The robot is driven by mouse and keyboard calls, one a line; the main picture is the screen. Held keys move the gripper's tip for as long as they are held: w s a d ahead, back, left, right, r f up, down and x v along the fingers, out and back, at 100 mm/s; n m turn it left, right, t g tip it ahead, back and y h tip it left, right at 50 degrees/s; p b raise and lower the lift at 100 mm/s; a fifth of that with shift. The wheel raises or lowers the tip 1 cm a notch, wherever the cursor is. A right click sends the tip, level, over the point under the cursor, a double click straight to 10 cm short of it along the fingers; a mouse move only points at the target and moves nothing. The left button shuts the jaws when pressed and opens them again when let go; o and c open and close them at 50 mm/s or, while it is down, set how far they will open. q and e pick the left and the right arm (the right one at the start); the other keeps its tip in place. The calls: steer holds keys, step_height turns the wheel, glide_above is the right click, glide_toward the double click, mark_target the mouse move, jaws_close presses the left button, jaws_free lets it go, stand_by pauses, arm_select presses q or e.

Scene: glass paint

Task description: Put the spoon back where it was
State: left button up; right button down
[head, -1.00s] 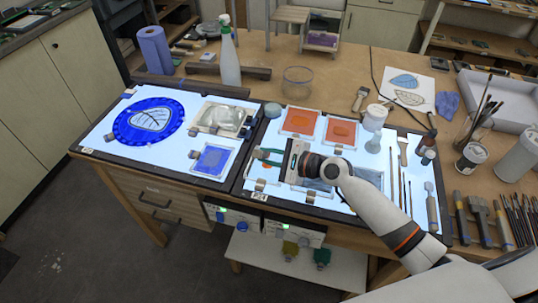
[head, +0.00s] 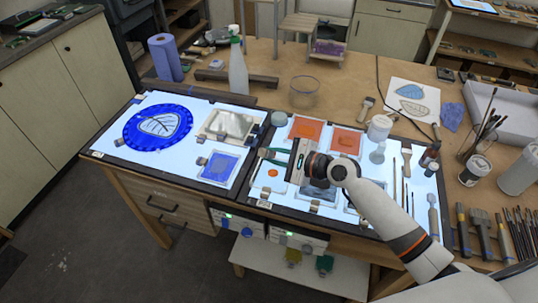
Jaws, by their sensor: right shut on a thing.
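My right gripper (head: 272,157) reaches in from the lower right, over the left part of the right light panel (head: 258,198). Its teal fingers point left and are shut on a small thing. That thing is probably the spoon, but its shape is too small and hidden to make out. A round orange spot (head: 272,173) shows just below the fingers; I cannot tell whether it is paint on the panel. No other spoon can be made out. My left gripper is not in view.
A small jar (head: 279,118) and orange glass tiles (head: 306,129) lie behind the gripper. A clear bowl (head: 304,91) stands farther back. Brushes and tools line the right side. A blue disc (head: 157,127) lies on the left panel.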

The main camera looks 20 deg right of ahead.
step_height(320, 180, up, 10)
steer(key=shift+r, duration=0.15)
stand_by(0.5)
